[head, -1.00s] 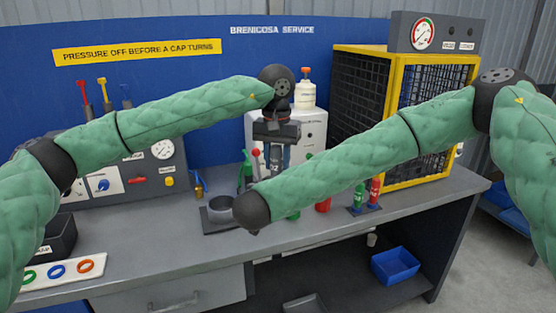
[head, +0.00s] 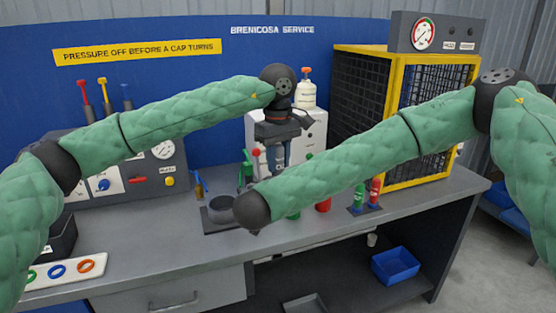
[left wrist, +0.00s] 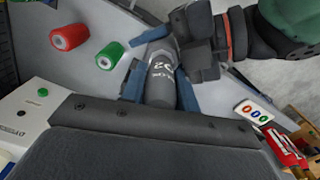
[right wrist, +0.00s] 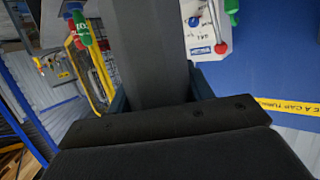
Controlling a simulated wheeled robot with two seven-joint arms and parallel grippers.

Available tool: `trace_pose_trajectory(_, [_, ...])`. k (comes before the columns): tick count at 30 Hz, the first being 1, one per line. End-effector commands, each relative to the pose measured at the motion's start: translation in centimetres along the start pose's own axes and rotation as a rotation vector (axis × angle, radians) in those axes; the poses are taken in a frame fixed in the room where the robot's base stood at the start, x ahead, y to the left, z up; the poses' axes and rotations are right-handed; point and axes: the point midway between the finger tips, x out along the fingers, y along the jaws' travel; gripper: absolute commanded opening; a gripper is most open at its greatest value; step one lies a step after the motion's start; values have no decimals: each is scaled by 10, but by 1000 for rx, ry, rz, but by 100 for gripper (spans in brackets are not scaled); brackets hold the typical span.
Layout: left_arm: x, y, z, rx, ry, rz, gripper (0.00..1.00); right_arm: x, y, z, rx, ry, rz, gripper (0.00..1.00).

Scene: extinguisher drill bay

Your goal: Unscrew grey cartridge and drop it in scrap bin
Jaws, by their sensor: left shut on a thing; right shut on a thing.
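The grey cartridge (left wrist: 161,82), with pale lettering, stands between the blue fingers of my left gripper (left wrist: 160,92), which is shut on it. In the head view the left gripper (head: 277,146) is above the bench's middle, with the cartridge (head: 276,160) below it, its lower part hidden by my right arm. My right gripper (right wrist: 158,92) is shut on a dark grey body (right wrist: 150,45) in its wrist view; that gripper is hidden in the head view. A black bin (head: 62,238) with a partly seen label stands at the bench's left; I cannot read it as scrap.
A yellow-framed cage (head: 392,120) stands at the bench's right. A grey round cup (head: 221,208), red and green cylinders (left wrist: 70,37) and a gauge panel (head: 130,180) are close by. A blue tray (head: 396,265) lies under the bench. The front bench top is partly clear.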

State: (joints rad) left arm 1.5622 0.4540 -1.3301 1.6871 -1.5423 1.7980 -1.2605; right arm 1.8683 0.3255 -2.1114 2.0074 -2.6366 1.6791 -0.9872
Motion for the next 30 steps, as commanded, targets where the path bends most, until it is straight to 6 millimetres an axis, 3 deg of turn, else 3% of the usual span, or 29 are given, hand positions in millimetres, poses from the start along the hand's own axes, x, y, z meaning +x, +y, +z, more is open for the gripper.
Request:
trace_pose_trajectory(2, [1, 4, 4, -101, -4, 6, 4, -6, -7, -4, 0, 5, -17, 0])
trace_pose_trajectory(30, [2, -2, -8, -1480, 6, -5, 1, -2, -1, -5, 5, 6, -3, 0])
